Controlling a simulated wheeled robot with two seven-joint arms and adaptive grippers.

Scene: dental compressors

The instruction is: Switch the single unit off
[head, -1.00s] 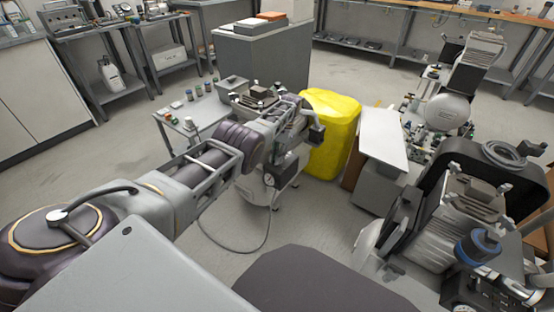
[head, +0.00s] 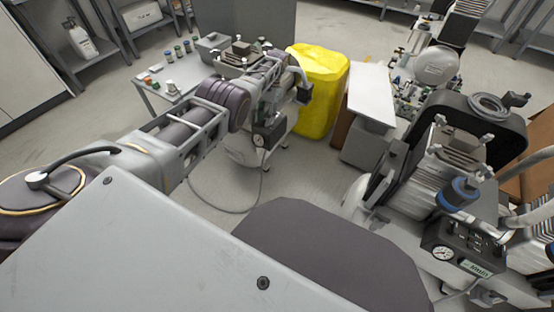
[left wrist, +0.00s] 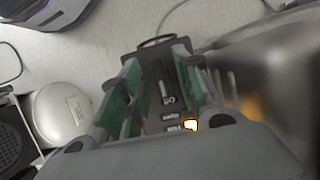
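The single unit (head: 243,152), a compressor with a pale tank, stands on the floor just left of the yellow bag, largely hidden behind my left arm. A dark control box with a small round gauge (head: 258,140) shows on its front. In the left wrist view, my left gripper (left wrist: 160,80) is open, its two green-padded fingers on either side of the black switch housing (left wrist: 165,95), which carries "Off" and "Open" labels. Whether the fingers touch the housing, and the switch position, I cannot tell. My right gripper is out of view.
A yellow bag (head: 320,85) stands right of the unit, beside a white-topped cabinet (head: 370,100). A larger compressor (head: 450,175) with a gauge panel (head: 460,245) is at the right. A low table (head: 165,80) with small jars stands behind left. A hose lies on the floor.

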